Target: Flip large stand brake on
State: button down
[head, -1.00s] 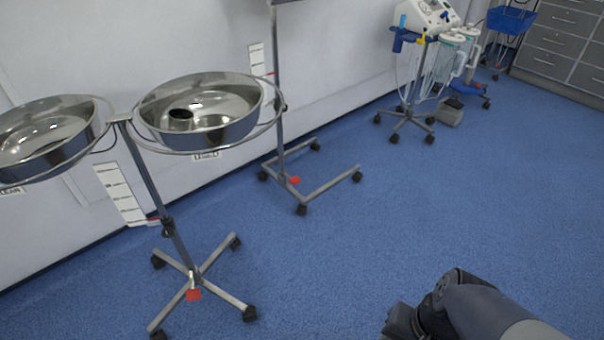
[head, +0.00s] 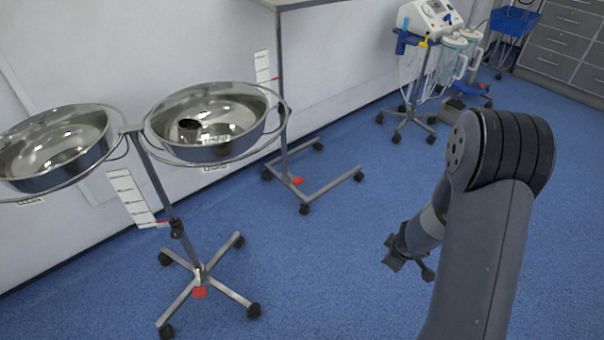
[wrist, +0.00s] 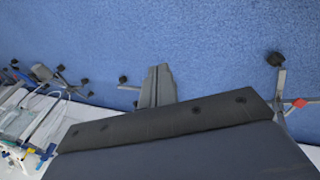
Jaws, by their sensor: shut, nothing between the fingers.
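A tray stand with a U-shaped wheeled base (head: 330,182) stands near the wall, with a red brake pedal (head: 297,181) on its base. A double-bowl stand (head: 203,275) with a crossed wheeled base stands at the left, with its own red pedal (head: 200,292). Which one is the large stand I cannot tell for certain. My gripper (head: 392,256) hangs above the floor to the right of both pedals, apart from them. In the wrist view my gripper (wrist: 158,85) is shut and empty, and a red pedal (wrist: 300,103) shows at the right.
Two steel bowls (head: 208,150) sit high on the left stand. A suction unit on a wheeled pole (head: 420,85) stands at the back, with grey drawers (head: 565,45) at the far right. The blue floor (head: 310,265) is clear between my gripper and the stands.

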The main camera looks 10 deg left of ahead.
jog(key=s+a+f+n+g+y+p, duration=0.1)
jog(key=s+a+f+n+g, duration=0.1)
jog(key=f, duration=0.4)
jog(key=s+a+f+n+g+y+p, duration=0.1)
jog(key=s+a+f+n+g+y, duration=0.1)
jog(key=a+f+n, duration=0.4)
jog(key=s+n+g, duration=0.1)
jog(key=s, duration=0.1)
jog(key=shift+s+f+g, duration=0.3)
jog(key=shift+s+f, duration=0.05)
jog(key=shift+f, duration=0.05)
